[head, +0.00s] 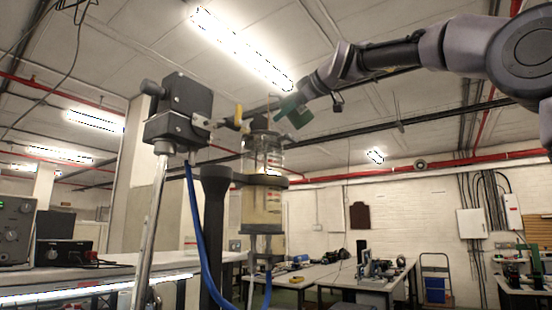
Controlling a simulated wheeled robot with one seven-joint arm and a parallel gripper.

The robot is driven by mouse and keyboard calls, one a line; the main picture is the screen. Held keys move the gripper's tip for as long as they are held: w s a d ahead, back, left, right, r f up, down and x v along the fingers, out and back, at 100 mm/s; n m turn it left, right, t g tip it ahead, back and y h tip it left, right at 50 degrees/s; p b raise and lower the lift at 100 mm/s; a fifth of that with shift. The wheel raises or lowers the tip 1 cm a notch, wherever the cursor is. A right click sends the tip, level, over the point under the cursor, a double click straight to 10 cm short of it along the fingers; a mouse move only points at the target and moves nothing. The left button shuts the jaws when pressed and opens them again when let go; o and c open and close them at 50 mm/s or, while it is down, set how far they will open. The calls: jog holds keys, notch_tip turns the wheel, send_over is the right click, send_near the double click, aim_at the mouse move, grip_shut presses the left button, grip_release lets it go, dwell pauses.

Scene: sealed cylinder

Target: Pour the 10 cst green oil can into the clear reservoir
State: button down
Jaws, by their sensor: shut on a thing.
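The green oil can (291,104) is tilted, up in the air just right of and above the top of the clear reservoir. My gripper (303,100) is shut on it, with my arm reaching in from the upper right. The label on the can is too small to read. Pale yellowish liquid shows in the clear cylinder below the flange. I cannot tell whether any oil is flowing from the can, and the reservoir's opening is hard to make out.
A black box-shaped unit (178,112) on a metal post stands close left of the reservoir, with a yellow-handled fitting (240,118) between them. A blue hose (194,235) hangs below it. Benches with equipment (345,275) stand farther back. The air right of the reservoir is clear.

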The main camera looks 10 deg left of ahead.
jog(key=shift+d+f+n+h, duration=0.15)
jog(key=shift+n+h, duration=0.25)
jog(key=shift+n, duration=0.3)
dwell(2.5)
jog(key=shift+n, duration=0.3)
jog(key=shift+w+f+n+h, duration=0.1)
jog(key=shift+f+n+h, duration=0.2)
jog(key=shift+n+h, duration=0.15)
dwell(4.0)
